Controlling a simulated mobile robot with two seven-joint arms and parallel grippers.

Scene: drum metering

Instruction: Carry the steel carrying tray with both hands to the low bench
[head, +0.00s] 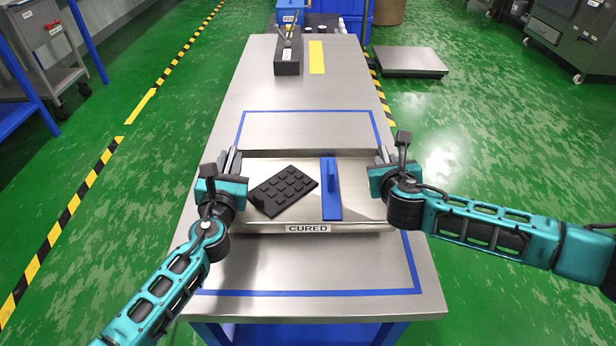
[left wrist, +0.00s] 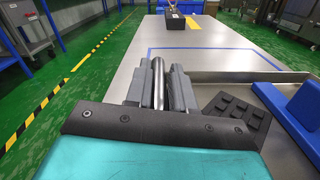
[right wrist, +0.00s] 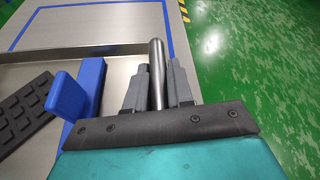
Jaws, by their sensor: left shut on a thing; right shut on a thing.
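The steel carrying tray (head: 290,226) with a "CURED" label on its front wall is over the steel-topped bench (head: 262,80), within the blue tape outline. I cannot tell whether it touches the top. It holds a black studded mat (head: 284,190) and a blue bar-shaped piece with an upright grip (head: 331,190). My left gripper (head: 230,163) is shut on the tray's left handle, a round steel bar in the left wrist view (left wrist: 158,82). My right gripper (head: 383,157) is shut on the right handle, which shows in the right wrist view (right wrist: 156,75).
A black holder (head: 287,55) and a yellow strip (head: 316,57) are at the far end of the bench. A low steel platform (head: 410,61) stands on the green floor at the back right. Blue bins stand behind the bench. Floor is open on both sides.

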